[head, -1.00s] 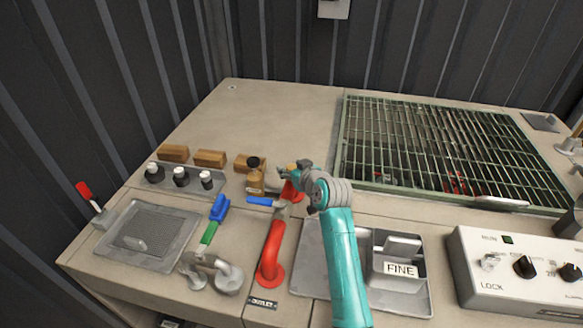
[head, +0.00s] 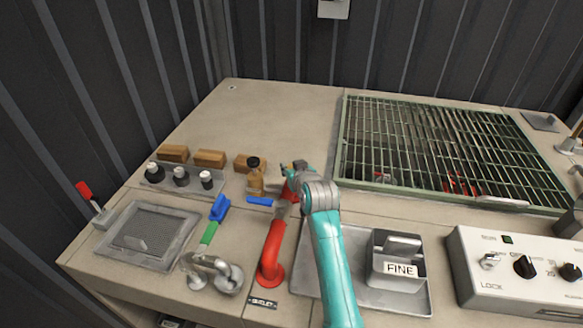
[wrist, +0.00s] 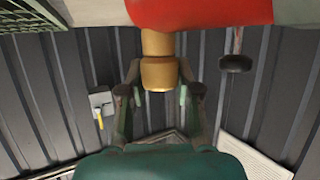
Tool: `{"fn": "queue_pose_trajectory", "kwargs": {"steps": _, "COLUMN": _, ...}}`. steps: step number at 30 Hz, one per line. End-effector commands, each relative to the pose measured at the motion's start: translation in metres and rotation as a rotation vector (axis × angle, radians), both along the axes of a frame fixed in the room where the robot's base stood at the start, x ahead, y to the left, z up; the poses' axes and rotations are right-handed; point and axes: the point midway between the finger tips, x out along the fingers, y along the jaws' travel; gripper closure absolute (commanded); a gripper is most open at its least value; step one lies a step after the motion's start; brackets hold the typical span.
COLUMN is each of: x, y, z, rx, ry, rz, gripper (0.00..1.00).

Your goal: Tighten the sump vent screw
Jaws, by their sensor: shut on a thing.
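In the wrist view a stepped brass screw (wrist: 158,73) projects from the red pipe fitting (wrist: 200,12); I take it to be the sump vent screw. My gripper (wrist: 160,90) has one finger on each side of its wide brass head and is shut on it. In the head view my gripper (head: 297,168) is at the top end of the red outlet pipe (head: 271,250). My own wrist mostly hides the screw there, so its seating depth cannot be told.
A grey FINE box (head: 397,258) stands in a tray at right. A green grating (head: 450,150) lies behind right. The back left bench is clear.

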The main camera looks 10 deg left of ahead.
Motion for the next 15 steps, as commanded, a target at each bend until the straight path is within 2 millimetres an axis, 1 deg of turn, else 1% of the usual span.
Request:
{"fn": "queue_pose_trajectory", "kwargs": {"steps": 7, "x": -0.0007, "y": 0.0009, "z": -0.0008, "rx": 0.000, "ry": 0.000, "rz": -0.096, "gripper": 1.00}}
{"fn": "queue_pose_trajectory", "kwargs": {"steps": 15, "x": -0.0004, "y": 0.0000, "z": -0.0004, "rx": 0.001, "ry": -0.002, "rz": -0.115, "gripper": 1.00}}
